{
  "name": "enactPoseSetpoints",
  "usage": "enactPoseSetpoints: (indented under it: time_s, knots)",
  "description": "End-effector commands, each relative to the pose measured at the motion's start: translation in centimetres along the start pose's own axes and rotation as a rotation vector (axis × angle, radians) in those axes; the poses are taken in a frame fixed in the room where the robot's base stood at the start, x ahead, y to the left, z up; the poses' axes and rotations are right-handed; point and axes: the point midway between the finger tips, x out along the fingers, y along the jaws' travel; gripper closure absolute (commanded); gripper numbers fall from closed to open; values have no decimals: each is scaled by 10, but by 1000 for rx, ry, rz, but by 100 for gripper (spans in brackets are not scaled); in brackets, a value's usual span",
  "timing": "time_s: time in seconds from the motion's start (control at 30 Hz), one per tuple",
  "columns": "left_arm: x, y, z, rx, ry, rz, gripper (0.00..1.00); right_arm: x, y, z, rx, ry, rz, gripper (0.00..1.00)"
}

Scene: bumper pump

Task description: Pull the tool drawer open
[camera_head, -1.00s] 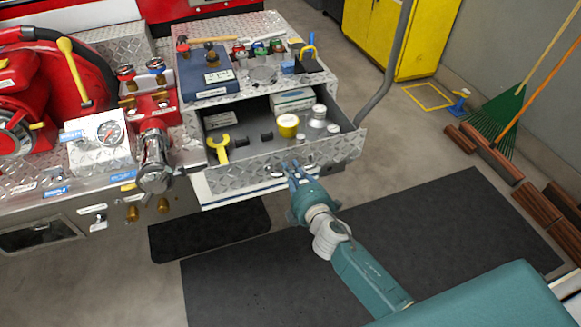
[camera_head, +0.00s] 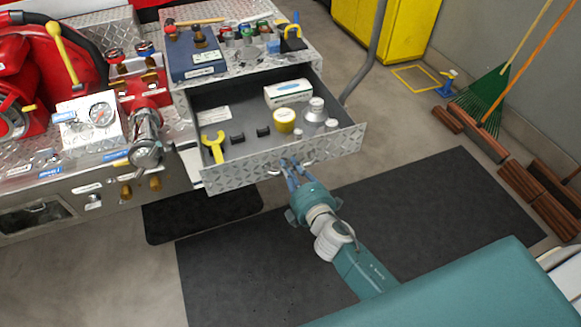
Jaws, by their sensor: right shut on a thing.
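The tool drawer (camera_head: 240,176) is a diamond-plate metal drawer, pulled well out of its cabinet under the diamond-plate top. Inside lie a yellow wrench (camera_head: 213,147), a yellow tape roll (camera_head: 285,120), a white box (camera_head: 289,93), silver canisters (camera_head: 316,109) and small black pieces. My right gripper (camera_head: 288,167) is at the front of the drawer, its blue fingers shut on the drawer handle (camera_head: 306,167). The fingers partly hide the handle. My left gripper is not in view.
A blue case (camera_head: 195,57), valves and small tools sit on the cabinet top. Red pump equipment (camera_head: 27,85) stands at left. Dark floor mats (camera_head: 400,220) lie in front. A grey post (camera_head: 372,50) rises right of the drawer.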

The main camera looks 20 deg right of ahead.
Motion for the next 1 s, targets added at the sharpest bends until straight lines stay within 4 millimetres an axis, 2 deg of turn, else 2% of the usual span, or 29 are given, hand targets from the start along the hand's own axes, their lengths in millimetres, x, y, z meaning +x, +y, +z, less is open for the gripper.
enactPoseSetpoints:
  time_s: [0.07, 0.1, 0.17, 0.43, 0.57, 0.67, 1.0]
  knots:
    - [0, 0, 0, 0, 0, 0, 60, 0, -2, 0, 0, 0, -4, 100]
    - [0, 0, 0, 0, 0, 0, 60, 0, -2, 0, 0, 0, -4, 76]
    - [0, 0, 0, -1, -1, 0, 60, 0, -2, 0, 0, 0, -4, 65]
    - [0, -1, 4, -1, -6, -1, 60, 0, -1, 0, 0, 0, -2, 65]
    - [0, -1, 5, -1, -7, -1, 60, -7, -1, 0, 0, 0, -2, 65]
    - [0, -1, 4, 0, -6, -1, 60, -22, -2, 0, 1, 1, -3, 65]
    - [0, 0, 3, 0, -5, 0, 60, -93, -2, 0, 2, -1, -5, 65]
